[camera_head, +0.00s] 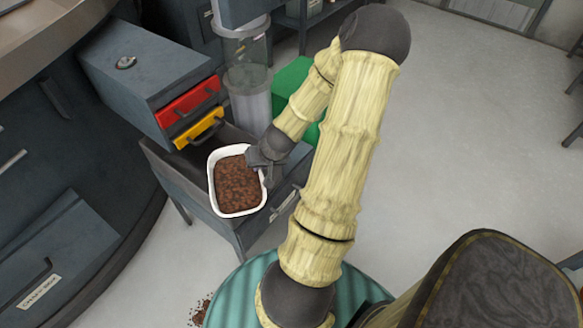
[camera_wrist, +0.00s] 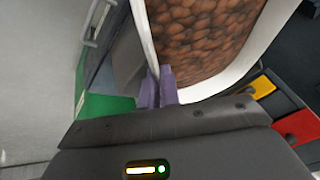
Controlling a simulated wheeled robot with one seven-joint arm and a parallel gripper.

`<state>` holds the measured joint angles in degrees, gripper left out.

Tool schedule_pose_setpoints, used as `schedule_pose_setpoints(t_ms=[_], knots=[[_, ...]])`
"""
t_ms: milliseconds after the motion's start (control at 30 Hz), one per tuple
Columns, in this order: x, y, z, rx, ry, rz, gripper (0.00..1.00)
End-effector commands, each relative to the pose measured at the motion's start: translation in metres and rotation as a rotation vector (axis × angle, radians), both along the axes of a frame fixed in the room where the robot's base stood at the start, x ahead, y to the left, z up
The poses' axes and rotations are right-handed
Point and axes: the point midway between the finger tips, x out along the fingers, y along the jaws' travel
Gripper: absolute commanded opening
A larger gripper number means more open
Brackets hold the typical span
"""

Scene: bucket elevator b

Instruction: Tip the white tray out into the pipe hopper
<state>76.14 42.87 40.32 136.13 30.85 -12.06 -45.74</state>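The white tray (camera_head: 212,178) is full of brown pellets or beans and sits in or just over the open grey drawer (camera_head: 175,172). It looks about level; I cannot tell whether it touches the drawer bottom. In the wrist view the tray's white wall (camera_wrist: 207,91) runs between the two purple fingers of my gripper (camera_wrist: 158,88). My gripper (camera_head: 266,167) is shut on the tray's right rim. A clear upright tube (camera_head: 247,65) stands behind the drawer and may be part of the pipe hopper; no hopper opening is plain to see.
A grey cabinet (camera_head: 135,68) with a red drawer (camera_head: 188,101) and a yellow drawer (camera_head: 199,128) stands close behind the tray. A green box (camera_head: 292,78) is behind my arm. Spilled brown bits (camera_head: 199,312) lie on the floor. Open floor (camera_head: 460,130) is at right.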

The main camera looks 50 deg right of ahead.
Motion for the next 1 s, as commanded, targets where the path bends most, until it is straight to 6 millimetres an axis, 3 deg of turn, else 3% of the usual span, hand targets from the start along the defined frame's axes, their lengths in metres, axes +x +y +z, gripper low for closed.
schedule_pose_setpoints(t_ms=[33,300,700,1000], knots=[[-0.012,-0.014,-0.013,-0.004,-0.002,-0.055,0.0],[-0.066,-0.058,-0.022,-0.005,-0.004,-0.288,0.0],[-0.111,-0.083,-0.028,-0.005,-0.005,-0.482,0.0],[-0.129,-0.091,-0.027,-0.003,-0.006,-0.563,0.0]])
